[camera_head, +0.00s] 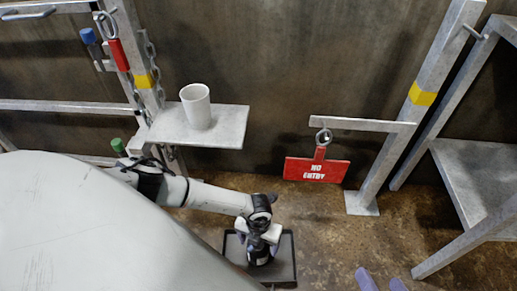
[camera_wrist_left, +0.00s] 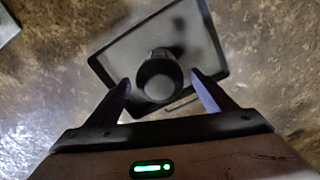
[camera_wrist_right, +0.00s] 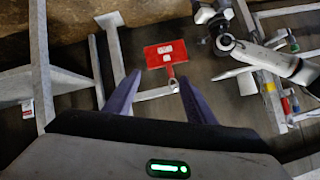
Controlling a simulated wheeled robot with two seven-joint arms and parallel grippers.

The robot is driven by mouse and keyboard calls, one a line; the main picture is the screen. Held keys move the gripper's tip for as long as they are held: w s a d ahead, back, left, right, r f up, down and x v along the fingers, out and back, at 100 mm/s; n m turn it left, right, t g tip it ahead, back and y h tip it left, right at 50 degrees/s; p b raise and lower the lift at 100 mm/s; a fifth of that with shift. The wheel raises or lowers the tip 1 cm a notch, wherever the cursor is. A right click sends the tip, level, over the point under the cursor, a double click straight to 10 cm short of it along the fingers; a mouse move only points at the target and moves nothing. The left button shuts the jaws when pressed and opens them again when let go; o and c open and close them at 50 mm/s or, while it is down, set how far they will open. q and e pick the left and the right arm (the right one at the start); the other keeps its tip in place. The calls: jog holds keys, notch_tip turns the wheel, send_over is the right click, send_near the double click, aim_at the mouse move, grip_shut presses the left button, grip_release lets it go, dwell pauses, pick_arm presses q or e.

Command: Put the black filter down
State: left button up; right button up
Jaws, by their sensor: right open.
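The black filter (camera_head: 258,255) is a dark cylinder with a round opening at its top in the left wrist view (camera_wrist_left: 160,80). It stands on a shallow black tray (camera_head: 288,262) on the floor; the tray also shows in the left wrist view (camera_wrist_left: 205,30). My left gripper (camera_head: 262,238) is right above the filter, one finger on each side. In the left wrist view, a gap shows between each fingertip and the filter, so the gripper (camera_wrist_left: 160,85) is open. My right gripper (camera_head: 382,281) is open and empty at the bottom edge of the head view.
A white cup (camera_head: 197,107) stands on a metal shelf (camera_head: 225,128) behind my left arm. A red NO ENTRY sign (camera_head: 316,168) hangs from a metal bar (camera_head: 360,125). A metal frame (camera_head: 470,185) stands at the right.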

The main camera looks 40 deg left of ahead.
pick_arm(q)
notch_tip(320, 180, up, 3)
jog(key=shift+f+p, duration=0.2)
jog(key=shift+p, duration=0.65)
notch_tip(320, 180, up, 10)
jog(key=p, duration=0.4)
jog(key=shift+f+p, duration=0.15)
jog(key=shift+p, duration=0.25)
pick_arm(e)
jog(key=s+d+f+g+h, duration=0.1)
jog(key=d+f+g+h, duration=0.1)
jog(key=f, duration=0.3)
jog(key=shift+d+h, duration=0.4)
jog(key=shift+d, duration=0.4)
jog(key=shift+s, duration=0.1)
